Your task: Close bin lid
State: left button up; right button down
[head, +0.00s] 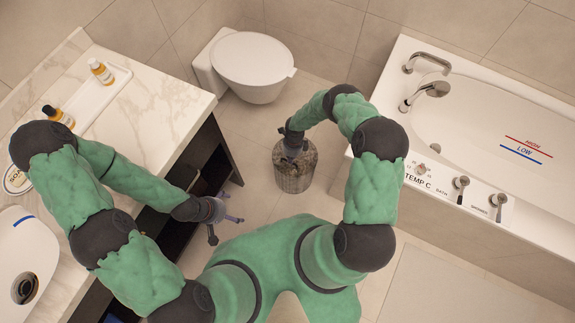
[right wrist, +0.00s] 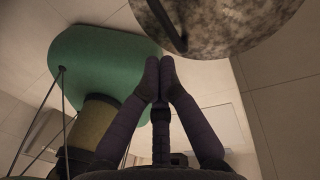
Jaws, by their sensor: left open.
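The bin (head: 293,180) is a mottled grey-brown cylinder standing upright on the tiled floor. My right gripper (head: 292,148) is over its top and hides part of it, so how far the lid is open cannot be told in the head view. In the right wrist view a round mottled part of the bin (right wrist: 235,22), with a dark bar at its left, fills the top. There my right gripper (right wrist: 158,66) has its fingertips together, apart from that part and with nothing visible between them. My left gripper (head: 222,209) is open and empty, left of the bin.
A white toilet (head: 252,62) stands behind the bin. A bathtub (head: 500,120) with taps is on the right. On the left, a marble counter (head: 150,110) carries a tray (head: 98,98) with bottles, above a dark open cabinet (head: 205,165). Floor is free around the bin.

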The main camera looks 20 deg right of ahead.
jog(key=s+a+r+p, duration=0.3)
jog(key=s+a+r, duration=0.2)
jog(key=a, duration=0.1)
jog(key=shift+s+a, duration=0.25)
jog(key=shift+s, duration=0.15)
